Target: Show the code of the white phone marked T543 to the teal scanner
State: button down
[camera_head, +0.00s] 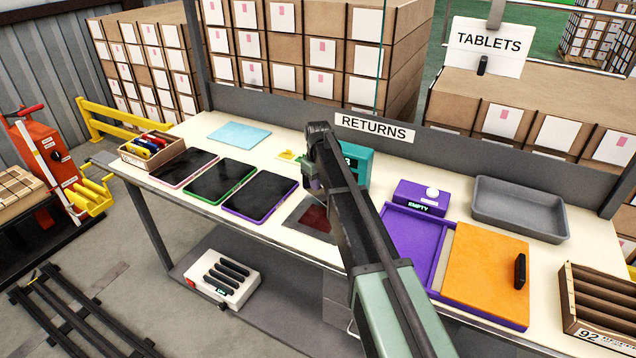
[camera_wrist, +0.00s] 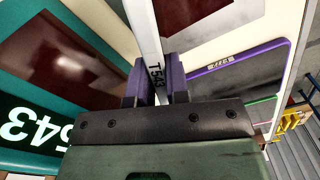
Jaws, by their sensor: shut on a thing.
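My gripper (camera_wrist: 158,88) is shut on the white phone (camera_wrist: 143,32), held by its narrow edge between two purple finger pads. The teal scanner (camera_wrist: 98,28) is close at the left in the wrist view, with a dark red window and a lit display reading 543. In the head view the teal scanner (camera_head: 362,155) stands behind my arm, partly hidden. My gripper (camera_head: 312,180) is left of it there; the phone cannot be made out.
A dark red glass panel (camera_head: 314,217) lies in the table below my gripper. Three tablets lie left, the nearest a purple-edged one (camera_head: 261,199). Right are a purple tray (camera_head: 408,240) with an orange lid (camera_head: 485,265), a purple box (camera_head: 421,195) marked EMPTY and a grey bin (camera_head: 520,208).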

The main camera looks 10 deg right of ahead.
notch_tip(320, 180, up, 6)
jog(key=p, duration=0.6)
jog(key=shift+r, duration=0.2)
jog(key=shift+f, duration=0.2)
